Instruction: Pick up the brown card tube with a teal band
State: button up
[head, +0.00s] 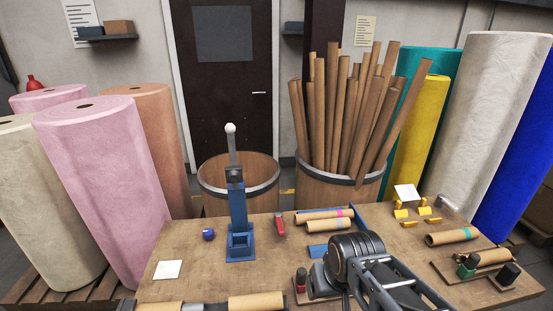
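The brown card tube with a teal band (447,239) lies on its side on the right part of the wooden worktable. Its teal band shows near its right end. It lies clear of my dark arm, which rises from the bottom edge to the left of it. I cannot make out my gripper's fingers; only rounded joints and links of my arm show. No grip on the tube is visible.
A tube with a pink band (320,216) and another brown tube (329,226) lie behind my arm. A blue stand (239,220) rises left of centre.

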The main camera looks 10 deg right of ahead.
aim_at(471, 233)
jog(key=u, duration=0.05)
jog(key=k, duration=0.5)
jog(key=z, duration=0.3)
jog(key=i, duration=0.35)
jog(key=z, duration=1.25)
